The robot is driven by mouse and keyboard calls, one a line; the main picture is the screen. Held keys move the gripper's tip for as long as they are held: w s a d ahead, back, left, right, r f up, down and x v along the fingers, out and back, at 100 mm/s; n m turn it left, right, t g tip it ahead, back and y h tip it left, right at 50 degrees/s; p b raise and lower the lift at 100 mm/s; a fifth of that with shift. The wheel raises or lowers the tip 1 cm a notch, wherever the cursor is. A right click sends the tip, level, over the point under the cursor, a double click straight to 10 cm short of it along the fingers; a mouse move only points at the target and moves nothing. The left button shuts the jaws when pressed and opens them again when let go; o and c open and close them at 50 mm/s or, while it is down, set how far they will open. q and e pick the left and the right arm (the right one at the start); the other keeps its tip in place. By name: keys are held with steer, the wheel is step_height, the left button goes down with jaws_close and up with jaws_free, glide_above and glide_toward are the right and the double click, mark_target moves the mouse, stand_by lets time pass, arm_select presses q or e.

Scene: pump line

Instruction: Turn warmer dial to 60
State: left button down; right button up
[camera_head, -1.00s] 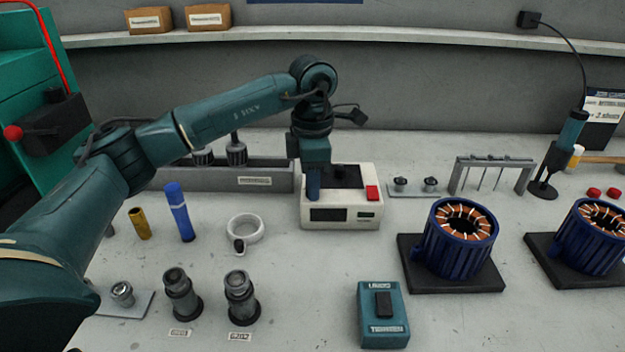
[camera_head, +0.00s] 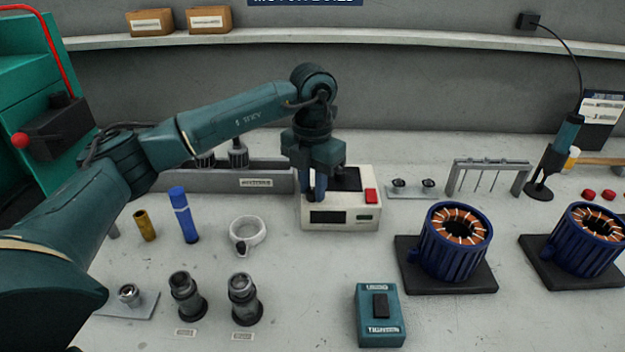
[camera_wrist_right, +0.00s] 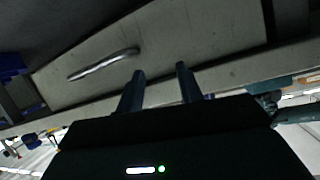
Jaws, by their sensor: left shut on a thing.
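The warmer (camera_head: 366,212) is a white box with a dark top plate, a red button and a dark display on its front. It stands at the middle of the bench in the head view. My left gripper (camera_head: 314,197) points down at the left part of the warmer's top, its fingers close together. It is shut on what appears to be the dial, which the fingers hide. No dial marking or display figure is readable. My right gripper (camera_wrist_right: 160,70) shows in the right wrist view, its two fingers apart with nothing between them, in front of a drawer front with a metal handle.
A grey rack (camera_head: 225,181) stands close behind and left of the warmer. A white ring-shaped part (camera_head: 262,234) lies to its left. A small plate with two dark knobs (camera_head: 411,192) lies to its right. A teal switch box (camera_head: 381,330) and blue wound stators (camera_head: 455,250) stand nearer.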

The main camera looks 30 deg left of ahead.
mark_target(312, 190)
arm_select(q)
steer(key=n, duration=0.2)
steer(key=shift+r+n+p, duration=0.1)
steer(key=shift+n+p, duration=0.2)
steer(key=shift+n, duration=1)
arm_select(e)
steer(key=shift+w+a+f, duration=0.1)
steer(key=shift+a+f, duration=0.05)
steer(key=shift+a, duration=0.25)
arm_select(q)
steer(key=c, duration=1.2)
jaws_free()
arm_select(e)
steer(key=shift+d, duration=0.1)
arm_select(q)
step_height(312, 190, up, 13)
steer(key=p, duration=0.1)
arm_select(e)
steer(key=shift+w+a+g, duration=0.2)
steer(key=shift+g, duration=0.1)
